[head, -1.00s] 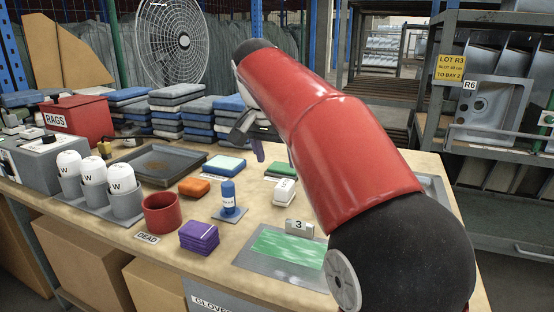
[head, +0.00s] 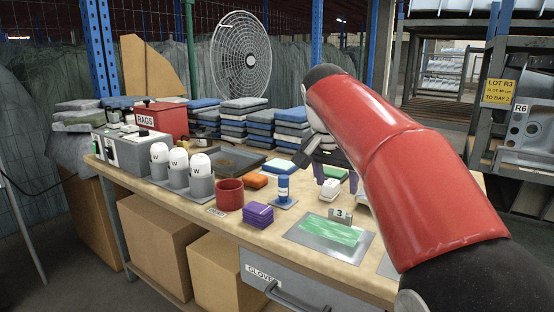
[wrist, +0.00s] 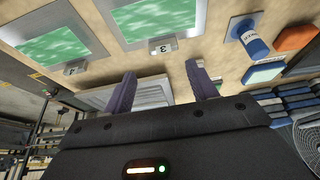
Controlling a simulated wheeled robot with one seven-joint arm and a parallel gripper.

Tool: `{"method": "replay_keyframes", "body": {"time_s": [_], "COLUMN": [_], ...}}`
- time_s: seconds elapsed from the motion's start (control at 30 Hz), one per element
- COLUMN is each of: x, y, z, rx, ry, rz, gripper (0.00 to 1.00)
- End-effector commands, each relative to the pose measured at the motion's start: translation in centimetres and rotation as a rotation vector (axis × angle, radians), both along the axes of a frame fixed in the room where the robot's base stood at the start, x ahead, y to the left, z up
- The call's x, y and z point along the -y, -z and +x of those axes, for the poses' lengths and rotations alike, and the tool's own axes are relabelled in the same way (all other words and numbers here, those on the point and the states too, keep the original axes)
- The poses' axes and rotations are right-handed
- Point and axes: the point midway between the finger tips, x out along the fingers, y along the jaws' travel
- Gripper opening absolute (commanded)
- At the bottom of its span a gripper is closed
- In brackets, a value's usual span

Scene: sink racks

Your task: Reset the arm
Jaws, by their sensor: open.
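My red arm reaches in from the right in the head view, and my gripper (head: 311,165) hangs over the back right of the workbench (head: 250,234). In the wrist view, the two purple fingers of my gripper (wrist: 162,72) stand wide apart. Nothing is held between them. A grey ribbed panel (wrist: 148,92) shows behind the fingers there, apart from them as far as I can tell. My arm hides part of the bench's right side in the head view.
Folded cloths (head: 242,118) are stacked behind. Shelving (head: 525,145) stands at the right.

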Motion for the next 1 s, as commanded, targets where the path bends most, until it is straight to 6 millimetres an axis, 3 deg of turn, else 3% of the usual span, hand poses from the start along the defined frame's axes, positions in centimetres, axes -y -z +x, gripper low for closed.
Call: {"method": "replay_keyframes", "body": {"time_s": [0.37, 0.57, 0.77, 0.87, 1.0], "x": [1.2, 2.1, 3.0, 3.3, 3.3], "y": [0.7, 1.8, 4.2, 6.5, 11.2], "z": [-2.9, -6.1, -11.0, -14.8, -20.5], "rx": [-0.001, 0.002, 0.015, 0.032, 0.062], "ry": [-0.077, -0.153, -0.264, -0.345, -0.461], "rz": [0.016, 0.028, 0.037, 0.035, 0.018], "gripper": [0.58, 0.58, 0.58, 0.58, 0.58]}}
